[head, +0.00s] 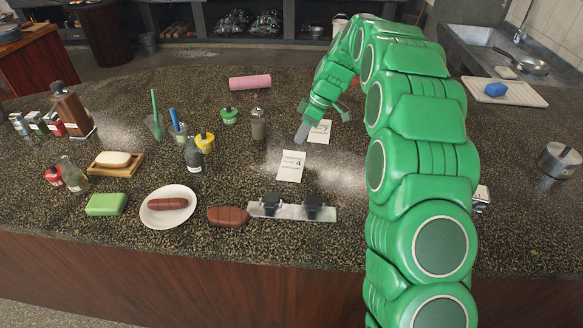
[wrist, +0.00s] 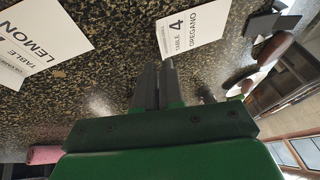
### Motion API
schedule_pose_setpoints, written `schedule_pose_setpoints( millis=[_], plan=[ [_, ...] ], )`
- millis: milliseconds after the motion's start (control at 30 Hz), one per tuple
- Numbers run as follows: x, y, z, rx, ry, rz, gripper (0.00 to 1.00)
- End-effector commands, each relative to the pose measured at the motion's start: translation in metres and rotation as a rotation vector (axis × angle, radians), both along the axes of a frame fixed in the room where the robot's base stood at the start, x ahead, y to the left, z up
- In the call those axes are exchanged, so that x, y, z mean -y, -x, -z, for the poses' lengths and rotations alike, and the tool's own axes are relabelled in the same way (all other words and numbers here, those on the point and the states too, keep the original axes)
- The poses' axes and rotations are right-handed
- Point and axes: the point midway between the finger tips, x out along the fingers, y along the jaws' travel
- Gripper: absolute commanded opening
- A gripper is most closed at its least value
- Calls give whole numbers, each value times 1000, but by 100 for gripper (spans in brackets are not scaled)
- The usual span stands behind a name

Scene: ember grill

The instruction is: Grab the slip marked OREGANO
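The white slip marked TABLE 4 OREGANO (wrist: 190,30) lies flat on the speckled counter; in the head view it is the slip (head: 291,166) with a 4.
A metal rail with black clips (head: 290,209) stands at the counter's front. A brown block (head: 229,216) and a plate with a sausage (head: 150,217) are left of it. Counter around the slip is clear.

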Motion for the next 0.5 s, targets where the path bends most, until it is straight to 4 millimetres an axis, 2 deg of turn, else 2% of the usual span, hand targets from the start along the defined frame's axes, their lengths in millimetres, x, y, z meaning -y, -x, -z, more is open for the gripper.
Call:
schedule_pose_setpoints(
  millis=[300,500],
  plan=[
    [-15,10,35,-5,1,-1,8],
    [-19,12,43,-3,1,0,8]
  ],
)
